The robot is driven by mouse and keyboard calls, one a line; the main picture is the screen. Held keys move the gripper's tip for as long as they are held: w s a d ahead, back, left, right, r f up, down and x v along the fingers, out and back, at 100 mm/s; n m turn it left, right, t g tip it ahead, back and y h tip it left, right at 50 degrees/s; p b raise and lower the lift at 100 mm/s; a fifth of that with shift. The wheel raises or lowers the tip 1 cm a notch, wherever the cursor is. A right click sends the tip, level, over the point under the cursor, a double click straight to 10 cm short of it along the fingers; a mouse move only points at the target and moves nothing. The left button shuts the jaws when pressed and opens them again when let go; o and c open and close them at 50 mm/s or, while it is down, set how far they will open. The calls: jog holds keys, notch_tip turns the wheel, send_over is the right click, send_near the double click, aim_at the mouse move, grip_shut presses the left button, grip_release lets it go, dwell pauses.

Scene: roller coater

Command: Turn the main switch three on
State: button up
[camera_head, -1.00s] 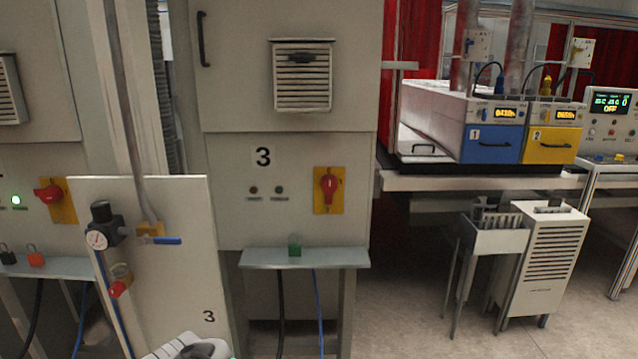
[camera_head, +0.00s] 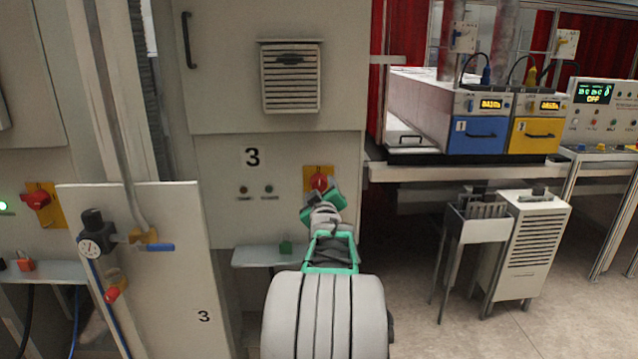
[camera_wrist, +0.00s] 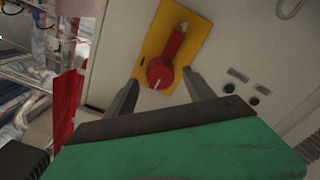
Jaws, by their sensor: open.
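The main switch three is a red rotary handle on a yellow plate (camera_head: 310,178) on the grey cabinet marked 3. In the head view its red handle (camera_head: 319,182) is partly hidden behind my gripper (camera_head: 326,196). The wrist view shows the red handle (camera_wrist: 166,62) whole, its knob toward my fingers. My gripper (camera_wrist: 160,90) is open, with one finger on each side of the knob. I cannot tell whether the fingers touch it. Two small indicator lamps (camera_head: 256,189) left of the switch look dark.
A small shelf (camera_head: 255,258) with a green padlock (camera_head: 285,247) juts out below the switch. A panel with a gauge (camera_head: 90,247) and blue-handled valve stands at left. Another red switch (camera_head: 38,199) is on the left cabinet. Blue and yellow units (camera_head: 482,135) stand at right.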

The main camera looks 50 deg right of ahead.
aim_at(319, 183)
jog(key=shift+x, duration=1.4)
jog(key=shift+c, duration=0.4)
grip_shut()
